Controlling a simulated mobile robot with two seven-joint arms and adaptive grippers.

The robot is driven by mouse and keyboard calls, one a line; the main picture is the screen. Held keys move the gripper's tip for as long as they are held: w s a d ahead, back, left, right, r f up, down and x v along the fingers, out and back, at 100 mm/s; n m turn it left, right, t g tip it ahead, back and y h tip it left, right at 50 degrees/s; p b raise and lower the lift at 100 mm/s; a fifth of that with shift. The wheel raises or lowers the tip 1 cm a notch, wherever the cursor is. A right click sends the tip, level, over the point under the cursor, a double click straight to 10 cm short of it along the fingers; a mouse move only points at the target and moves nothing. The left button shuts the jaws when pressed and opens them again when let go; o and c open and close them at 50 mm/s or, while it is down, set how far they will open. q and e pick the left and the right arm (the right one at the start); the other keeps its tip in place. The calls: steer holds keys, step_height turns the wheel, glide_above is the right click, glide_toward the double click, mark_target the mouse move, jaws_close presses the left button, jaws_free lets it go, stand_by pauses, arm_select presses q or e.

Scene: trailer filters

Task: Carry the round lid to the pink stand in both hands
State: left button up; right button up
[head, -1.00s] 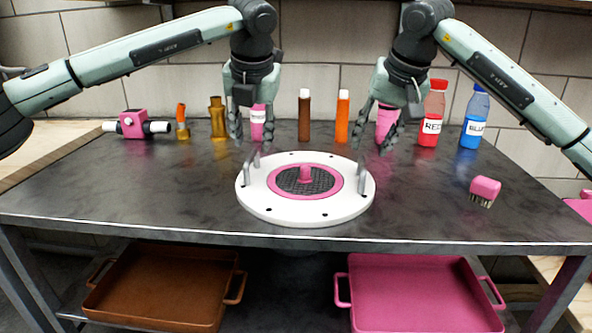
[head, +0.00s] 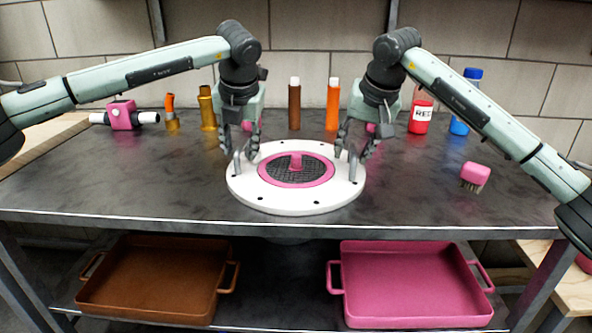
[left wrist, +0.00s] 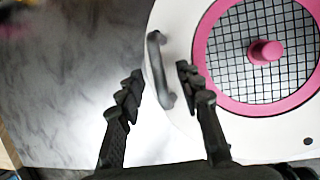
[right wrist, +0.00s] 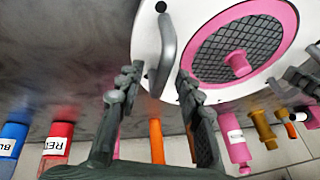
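The round lid (head: 245,196) is a white disc with a pink ring, a dark mesh centre and a pink knob. It lies on the dark table, with a grey upright handle on its left and right sides. My left gripper (head: 243,150) is open over the left handle; in the left wrist view the handle (left wrist: 160,70) stands between the spread fingers. My right gripper (head: 354,152) is open at the right handle; in the right wrist view that handle (right wrist: 163,50) lies between the spread fingers. No pink stand is clearly recognisable.
Bottles stand along the back, including a red bottle (head: 421,113) and an orange one (head: 332,104). A pink brush (head: 474,176) lies at right. A brown tray (head: 150,285) and a pink tray (head: 410,285) sit on the lower shelf. The table front is clear.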

arm_select(q)
steer(key=shift+w+f, duration=0.1)
steer(key=shift+f, duration=0.2)
arm_select(e)
steer(key=shift+w+f, duration=0.1)
steer(key=shift+f, duration=0.2)
arm_select(q)
steer(key=shift+c, duration=0.5)
arm_select(e)
steer(key=shift+c, duration=0.5)
arm_select(q)
jaws_close()
arm_select(e)
jaws_close()
arm_select(q)
steer(key=shift+r, duration=0.15)
arm_select(e)
steer(key=shift+r, duration=0.1)
